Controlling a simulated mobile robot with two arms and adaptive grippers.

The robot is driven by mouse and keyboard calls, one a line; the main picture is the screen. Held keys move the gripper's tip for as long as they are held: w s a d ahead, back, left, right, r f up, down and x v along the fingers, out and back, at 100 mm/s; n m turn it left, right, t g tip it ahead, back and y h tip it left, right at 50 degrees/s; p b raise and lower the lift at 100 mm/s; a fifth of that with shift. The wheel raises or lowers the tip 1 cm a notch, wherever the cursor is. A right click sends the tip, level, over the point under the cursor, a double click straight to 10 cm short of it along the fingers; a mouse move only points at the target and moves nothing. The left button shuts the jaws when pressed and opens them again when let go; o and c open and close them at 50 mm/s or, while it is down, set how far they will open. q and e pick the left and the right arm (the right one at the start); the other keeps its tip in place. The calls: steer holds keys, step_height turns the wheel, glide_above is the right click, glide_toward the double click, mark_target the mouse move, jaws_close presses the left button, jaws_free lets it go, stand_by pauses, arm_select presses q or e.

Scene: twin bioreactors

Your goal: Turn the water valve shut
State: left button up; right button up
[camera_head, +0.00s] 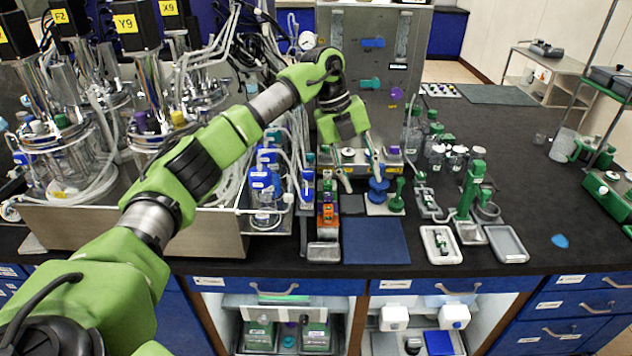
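My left arm reaches in from the left, and my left gripper (359,180) points down in front of the steel cabinet (345,80). Its two fingers are spread apart with nothing seen between them. The right finger's tip is close to a blue stacked round item (378,184) on the bench; I cannot tell whether they touch. On the cabinet front are a blue handle (373,43), a green handle (370,83) and a purple knob (396,93), all right of the gripper's wrist or above it. Their labels are too small to read, so I cannot tell which is the water valve. My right gripper is not in view.
Glass bioreactors (60,150) with tubing crowd the left in a steel tray. A blue mat (375,240) lies in front of the gripper. A green stand (472,190) and small trays (506,243) are to the right. The dark bench (560,190) has free room further right.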

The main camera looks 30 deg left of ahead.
mark_target(307, 192)
arm_select(q)
steer(key=s+a+r+n+g+y, duration=0.1)
steer(key=s+a+r+n+y, duration=0.1)
steer(key=a+r, duration=0.3)
steer(key=s+a+r+n+y, duration=0.1)
steer(key=s+a+r+y, duration=0.15)
steer(key=a, duration=0.45)
steer(key=shift+h, duration=0.25)
steer(key=f+p, duration=0.1)
steer(key=f, duration=0.3)
steer(key=f+p, duration=0.1)
steer(key=f, duration=0.4)
steer(key=w+f+p, duration=0.1)
steer(key=f, duration=0.3)
steer(key=shift+f, duration=0.35)
jaws_close()
